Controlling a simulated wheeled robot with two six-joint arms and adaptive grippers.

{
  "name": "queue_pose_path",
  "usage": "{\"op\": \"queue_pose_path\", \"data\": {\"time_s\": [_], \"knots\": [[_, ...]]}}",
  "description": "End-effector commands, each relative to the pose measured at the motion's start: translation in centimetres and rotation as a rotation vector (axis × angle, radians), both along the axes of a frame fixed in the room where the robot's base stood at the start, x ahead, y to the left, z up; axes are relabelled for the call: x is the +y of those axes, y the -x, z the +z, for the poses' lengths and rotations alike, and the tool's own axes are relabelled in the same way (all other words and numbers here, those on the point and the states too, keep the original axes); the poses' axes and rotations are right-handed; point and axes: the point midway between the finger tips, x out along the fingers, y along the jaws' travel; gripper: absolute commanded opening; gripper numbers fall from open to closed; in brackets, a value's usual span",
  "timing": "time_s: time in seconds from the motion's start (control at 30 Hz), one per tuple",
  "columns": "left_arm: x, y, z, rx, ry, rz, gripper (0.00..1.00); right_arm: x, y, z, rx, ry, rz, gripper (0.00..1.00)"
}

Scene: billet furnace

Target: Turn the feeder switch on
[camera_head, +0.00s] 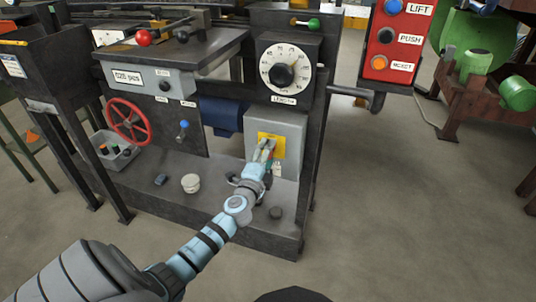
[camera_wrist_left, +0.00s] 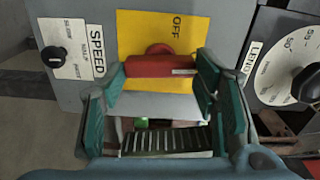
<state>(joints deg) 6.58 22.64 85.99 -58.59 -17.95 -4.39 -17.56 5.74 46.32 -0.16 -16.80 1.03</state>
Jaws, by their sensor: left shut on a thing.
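The feeder switch is a red handle (camera_wrist_left: 160,66) on a yellow plate (camera_wrist_left: 135,40) marked OFF, on a grey box (camera_head: 290,130) low on the machine's front. In the head view the yellow plate (camera_head: 280,141) shows, but the handle is mostly hidden by my gripper. My left gripper (camera_head: 267,147) reaches in front of the plate. In the left wrist view its green fingers (camera_wrist_left: 162,78) are shut on the handle, one at each end. My right gripper is not in view.
A LENGTH dial (camera_head: 284,74) sits above the grey box. A SPEED label and black knob (camera_wrist_left: 54,56) are beside the plate in the wrist view. A red handwheel (camera_head: 129,121) and a blue-topped lever (camera_head: 183,127) are to the left. A white round object (camera_head: 191,184) lies on the base shelf.

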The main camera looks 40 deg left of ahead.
Motion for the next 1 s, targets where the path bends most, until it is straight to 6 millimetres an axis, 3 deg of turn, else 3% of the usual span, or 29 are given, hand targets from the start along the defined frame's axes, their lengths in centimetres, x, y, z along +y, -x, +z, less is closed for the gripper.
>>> {"op": "queue_pose_path", "data": {"time_s": [0.73,0.77,0.8,0.9,1.0], "knots": [[-0.03,0.04,-0.23,0.037,-0.097,-0.001,0.27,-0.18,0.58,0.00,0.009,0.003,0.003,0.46],[-0.03,0.04,-0.23,0.037,-0.097,-0.001,0.56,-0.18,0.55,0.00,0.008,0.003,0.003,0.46],[-0.03,0.04,-0.23,0.037,-0.097,-0.001,0.63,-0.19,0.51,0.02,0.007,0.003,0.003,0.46],[-0.02,0.04,-0.18,0.036,-0.097,-0.001,0.75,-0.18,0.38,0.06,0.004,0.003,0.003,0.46],[-0.01,0.03,-0.14,0.036,-0.097,0.000,0.75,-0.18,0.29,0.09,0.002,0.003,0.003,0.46]]}}
